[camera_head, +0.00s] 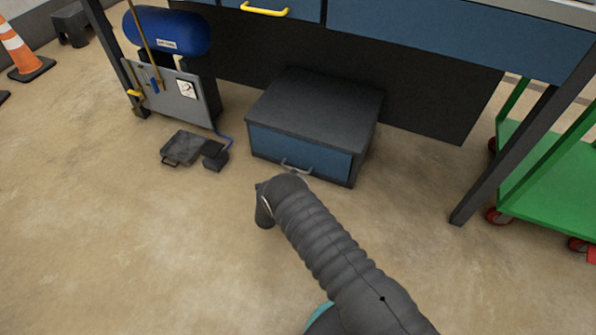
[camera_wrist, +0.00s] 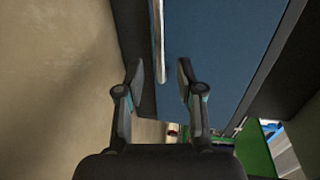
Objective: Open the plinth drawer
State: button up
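The plinth drawer is a low dark box with a blue front (camera_head: 325,158) under the workbench, and it looks shut. A grey bar handle (camera_head: 290,166) runs across the front. In the wrist view the blue front (camera_wrist: 215,50) fills the upper middle, and the handle (camera_wrist: 159,40) runs down from the top edge. My gripper (camera_wrist: 162,78) is open, with its two fingertips apart on either side of the handle's lower end. Whether they touch it I cannot tell. In the head view my dark arm hides the gripper and part of the handle.
A blue-tanked compressor (camera_head: 170,32) stands to the left of the drawer. A small black tray (camera_head: 184,147) lies on the floor near it. A dark bench leg (camera_head: 500,160) and a green cart (camera_head: 550,185) stand to the right. The floor before the drawer is clear.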

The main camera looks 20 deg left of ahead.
jog(key=shift+x, duration=2.75)
grip_shut()
